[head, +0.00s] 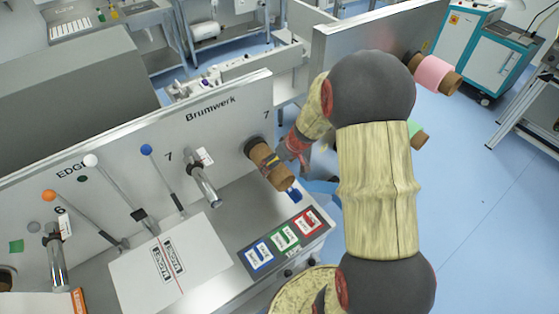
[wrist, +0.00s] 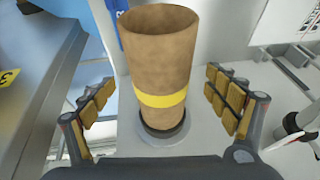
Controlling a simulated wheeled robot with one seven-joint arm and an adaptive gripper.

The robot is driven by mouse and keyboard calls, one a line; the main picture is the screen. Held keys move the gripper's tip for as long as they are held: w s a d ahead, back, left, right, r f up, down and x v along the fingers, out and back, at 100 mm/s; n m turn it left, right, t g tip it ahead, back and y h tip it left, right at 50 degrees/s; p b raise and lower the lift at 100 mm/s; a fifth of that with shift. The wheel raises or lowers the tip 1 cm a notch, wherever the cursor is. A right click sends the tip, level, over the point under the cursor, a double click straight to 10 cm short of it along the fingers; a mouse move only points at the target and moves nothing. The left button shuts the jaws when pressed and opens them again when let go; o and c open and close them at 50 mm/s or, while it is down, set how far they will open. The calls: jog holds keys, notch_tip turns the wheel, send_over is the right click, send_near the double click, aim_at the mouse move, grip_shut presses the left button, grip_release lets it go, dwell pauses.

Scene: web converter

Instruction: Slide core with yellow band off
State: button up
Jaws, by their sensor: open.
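The brown cardboard core (head: 281,177) sits on a spindle that sticks out of the machine's front panel near the mark 7. In the wrist view the core (wrist: 155,68) shows its hollow open end, with a yellow band (wrist: 160,99) around it and a dark collar (wrist: 165,133) at its base. My gripper (wrist: 160,88) is open, with one padded finger on each side of the core and visible gaps between pads and core. In the head view my gripper (head: 284,153) is at the core, partly hidden by my arm.
A bare metal spindle (head: 205,182) stands to the left, near several levers with coloured knobs. A panel of blue, green and red buttons (head: 285,240) lies below the core. A pink roll (head: 432,74) on another core sticks out at the upper right. Open floor lies to the right.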

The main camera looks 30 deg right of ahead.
jog(key=shift+x, duration=2.5)
jog(key=c, duration=0.3)
jog(key=shift+r, duration=0.1)
jog(key=c, duration=1.3)
